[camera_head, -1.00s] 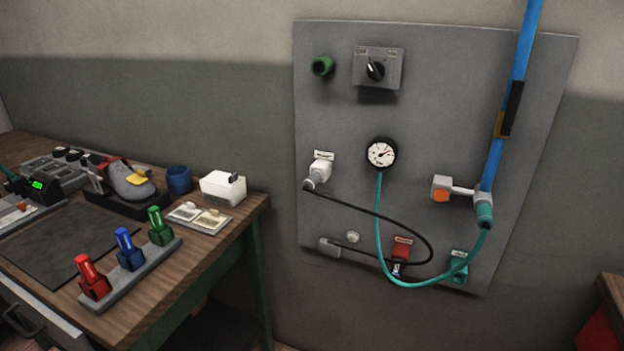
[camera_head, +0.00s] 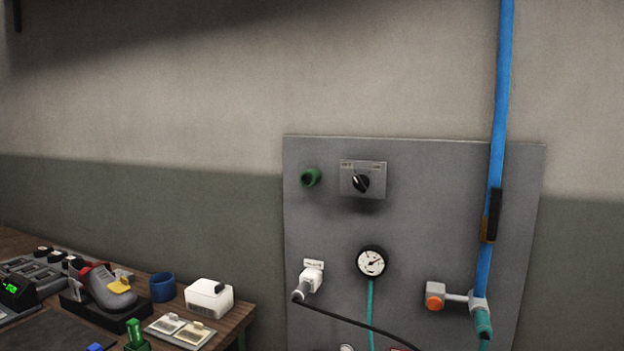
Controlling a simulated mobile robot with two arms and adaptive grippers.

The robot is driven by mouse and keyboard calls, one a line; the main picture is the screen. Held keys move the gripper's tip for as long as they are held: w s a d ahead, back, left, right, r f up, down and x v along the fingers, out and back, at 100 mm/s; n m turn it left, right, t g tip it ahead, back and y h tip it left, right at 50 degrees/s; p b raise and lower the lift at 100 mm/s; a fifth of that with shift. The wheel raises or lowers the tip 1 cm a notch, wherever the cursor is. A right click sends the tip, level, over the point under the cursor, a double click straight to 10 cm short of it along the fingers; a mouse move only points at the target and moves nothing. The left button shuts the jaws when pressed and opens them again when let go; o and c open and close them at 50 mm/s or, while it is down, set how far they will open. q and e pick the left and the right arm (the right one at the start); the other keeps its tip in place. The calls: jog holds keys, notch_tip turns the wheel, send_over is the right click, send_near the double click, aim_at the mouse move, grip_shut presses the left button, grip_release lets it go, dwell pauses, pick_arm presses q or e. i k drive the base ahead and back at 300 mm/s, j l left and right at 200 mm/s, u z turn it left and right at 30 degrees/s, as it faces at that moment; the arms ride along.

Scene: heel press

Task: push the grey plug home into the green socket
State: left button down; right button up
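A green round fitting (camera_head: 310,178) sits at the upper left of the grey wall panel; I cannot tell whether it is the green socket. A pale grey-white plug or connector (camera_head: 312,278) with a black cable (camera_head: 355,322) sits at the panel's left, below a small label. The cable runs down to the right and out of the picture. The lower panel, where the earlier view shows a grey cable end and red and green fittings, is mostly cut off. Neither of my grippers is in view.
The panel (camera_head: 420,220) carries a rotary switch (camera_head: 361,180), a gauge (camera_head: 371,262) and an orange-capped valve (camera_head: 435,298). A blue pipe (camera_head: 498,120) runs up its right side. The workbench (camera_head: 240,317) at left holds a shoe (camera_head: 108,289), a blue cup (camera_head: 162,287) and a white box (camera_head: 208,298).

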aim_at(303, 290)
jog(key=i+j, duration=0.15)
jog(key=j, duration=0.3)
jog(key=i+j+z, duration=0.1)
jog(key=j, duration=0.3)
jog(key=i+j+z, duration=0.1)
jog(key=j, duration=0.35)
jog(key=i+j, duration=0.15)
jog(key=j, duration=0.3)
jog(key=i+j+z, duration=0.1)
jog(key=j, duration=0.35)
